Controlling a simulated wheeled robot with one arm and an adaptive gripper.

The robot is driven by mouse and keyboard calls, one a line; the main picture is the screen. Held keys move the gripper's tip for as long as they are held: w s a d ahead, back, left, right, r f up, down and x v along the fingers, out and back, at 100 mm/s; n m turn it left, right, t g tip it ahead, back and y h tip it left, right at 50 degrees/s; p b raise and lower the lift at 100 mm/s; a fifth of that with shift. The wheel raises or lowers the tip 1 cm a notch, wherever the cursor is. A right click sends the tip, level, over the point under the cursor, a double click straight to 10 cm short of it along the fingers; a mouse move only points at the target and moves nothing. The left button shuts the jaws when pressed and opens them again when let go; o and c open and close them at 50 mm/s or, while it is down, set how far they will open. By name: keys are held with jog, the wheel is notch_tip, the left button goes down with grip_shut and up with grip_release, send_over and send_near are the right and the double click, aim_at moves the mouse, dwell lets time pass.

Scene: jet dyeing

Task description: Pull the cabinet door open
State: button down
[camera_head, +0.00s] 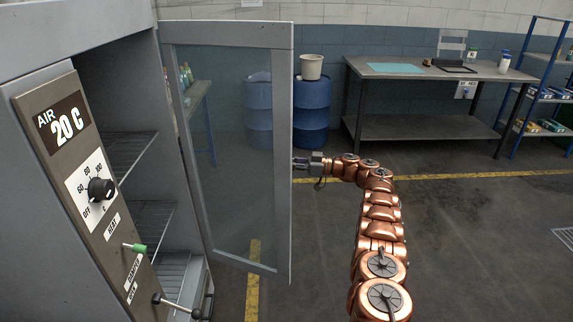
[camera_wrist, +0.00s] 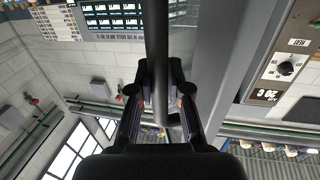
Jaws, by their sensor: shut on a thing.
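The cabinet door (camera_head: 284,150), a grey frame with a glass pane, stands wide open in the head view, swung out from the grey cabinet (camera_head: 110,60). Wire shelves (camera_head: 130,150) show inside the cabinet. My gripper (camera_head: 303,163) is at the door's outer edge in the head view, where the handle is hidden behind the door. In the wrist view my gripper (camera_wrist: 160,95) is shut on a dark bar-shaped handle (camera_wrist: 157,45), which passes between its fingers. The door frame (camera_wrist: 215,60) runs beside the handle there.
A control panel (camera_head: 85,180) with a knob and levers is on the cabinet's front at left. Blue barrels (camera_head: 311,105) and a workbench (camera_head: 440,70) stand by the back wall. A blue shelf rack (camera_head: 540,90) is at far right. The floor right of my arm is clear.

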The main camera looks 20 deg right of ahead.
jog(key=shift+a+r, duration=0.15)
jog(key=shift+a, duration=0.05)
jog(key=c, duration=1.4)
grip_release()
jog(key=shift+w+a, duration=0.1)
jog(key=o, duration=0.3)
jog(key=shift+d, duration=0.2)
